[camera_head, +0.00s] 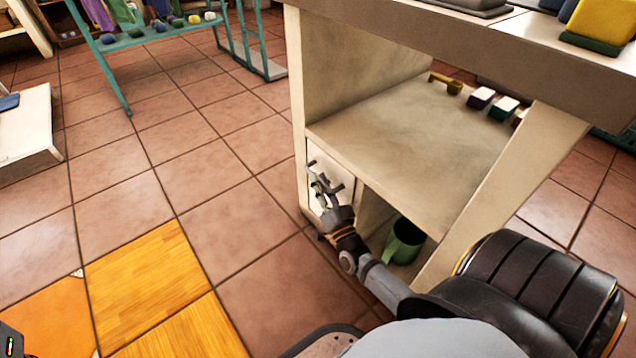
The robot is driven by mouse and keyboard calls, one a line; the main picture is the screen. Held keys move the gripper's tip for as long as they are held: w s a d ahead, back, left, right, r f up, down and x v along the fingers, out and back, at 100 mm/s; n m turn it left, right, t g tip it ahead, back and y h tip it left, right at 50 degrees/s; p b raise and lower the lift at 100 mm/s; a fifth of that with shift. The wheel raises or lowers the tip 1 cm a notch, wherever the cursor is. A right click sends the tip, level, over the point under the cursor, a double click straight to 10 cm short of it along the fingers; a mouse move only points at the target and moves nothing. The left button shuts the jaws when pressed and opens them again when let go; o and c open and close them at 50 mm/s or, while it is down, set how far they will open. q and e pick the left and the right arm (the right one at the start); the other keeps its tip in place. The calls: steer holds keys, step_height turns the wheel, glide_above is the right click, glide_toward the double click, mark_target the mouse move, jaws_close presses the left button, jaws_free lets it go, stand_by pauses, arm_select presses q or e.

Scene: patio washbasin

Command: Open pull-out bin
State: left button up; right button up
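The pale front panel of what looks like the pull-out bin (343,172) is at the lower left of the beige washbasin cabinet (410,140). It appears flush with the cabinet. My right gripper (324,184) is in front of this panel, with its fingers spread apart and nothing visible between them. A small dark part near the fingertips may be the bin's handle; I cannot tell whether the fingers touch it. The gripper and wrist hide part of the panel.
A green bucket (403,242) stands in the cabinet's lower opening, right of my wrist. A teal rack (150,38) stands at the back left. Tiled floor left of the cabinet is clear.

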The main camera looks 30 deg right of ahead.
steer(key=shift+w+d+r, duration=0.1)
steer(key=shift+w+r, duration=0.15)
steer(key=shift+w, duration=0.45)
jaws_close()
